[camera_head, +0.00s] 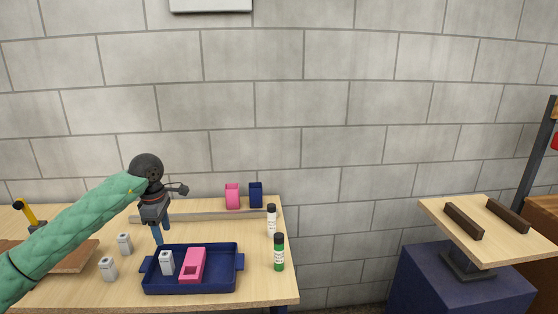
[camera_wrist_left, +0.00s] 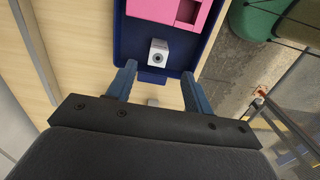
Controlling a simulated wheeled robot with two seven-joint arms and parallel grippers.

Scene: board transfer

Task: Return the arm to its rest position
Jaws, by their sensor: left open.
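My left arm comes in from the left in the head view. Its gripper (camera_head: 161,232) points down over the left end of the blue tray (camera_head: 190,290). My right gripper is not in view.
Two grey-white blocks (camera_head: 125,243) (camera_head: 108,269) stand left of the tray on the wooden table (camera_head: 270,299). Two bottles (camera_head: 279,252) (camera_head: 271,220) stand at the right edge. Pink (camera_head: 232,196) and blue (camera_head: 256,195) holders stand at the back. A separate stand (camera_head: 472,238) is at the right.

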